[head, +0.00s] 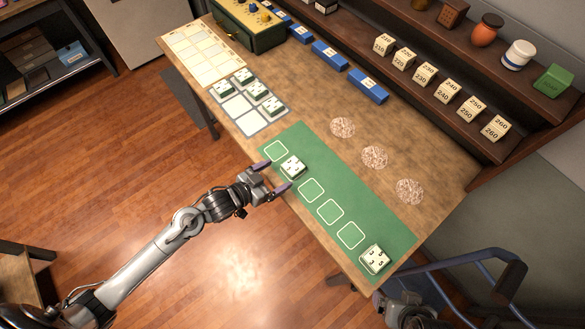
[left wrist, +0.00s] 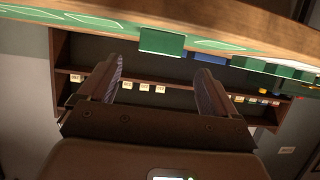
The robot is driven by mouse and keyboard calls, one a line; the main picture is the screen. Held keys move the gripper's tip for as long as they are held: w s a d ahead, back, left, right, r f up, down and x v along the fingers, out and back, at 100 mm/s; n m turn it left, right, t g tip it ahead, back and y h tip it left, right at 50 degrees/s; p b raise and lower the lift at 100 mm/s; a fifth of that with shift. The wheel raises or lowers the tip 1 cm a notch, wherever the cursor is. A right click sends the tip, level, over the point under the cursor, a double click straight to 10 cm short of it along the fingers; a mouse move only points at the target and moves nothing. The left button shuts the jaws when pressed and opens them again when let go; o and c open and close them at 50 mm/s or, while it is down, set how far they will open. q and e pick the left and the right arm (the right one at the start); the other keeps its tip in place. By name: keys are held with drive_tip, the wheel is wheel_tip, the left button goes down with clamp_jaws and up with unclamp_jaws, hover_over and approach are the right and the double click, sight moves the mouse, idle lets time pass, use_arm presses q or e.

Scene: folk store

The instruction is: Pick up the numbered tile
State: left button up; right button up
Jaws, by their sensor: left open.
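A white-topped, green-based tile (head: 292,167) with small dark marks lies near the far left end of the green mat (head: 391,222). Another such tile (head: 375,259) with dark marks sits at the mat's near right end. The marks are too small to read surely. My left gripper (head: 276,177) is open and empty at the mat's left edge, with its fingers pointing toward the first tile and still apart from it. In the left wrist view, a tile's green side (left wrist: 162,42) shows beyond and between the open fingers (left wrist: 160,68).
Several similar tiles stand on a grey-framed card (head: 239,105) beside a cream grid sheet (head: 196,48). Blue blocks (head: 368,86) and a green box (head: 257,35) stand at the back. A shelf (head: 450,68) holds numbered cream blocks. Round speckled patches (head: 374,157) lie on clear tabletop.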

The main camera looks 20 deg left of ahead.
sight(292, 167)
use_arm(q)
drive_tip(key=shift+b+x, duration=0.4)
drive_tip(key=shift+x, duration=3.75)
drive_tip(key=shift+r, duration=0.1)
drive_tip(key=c, duration=1.2)
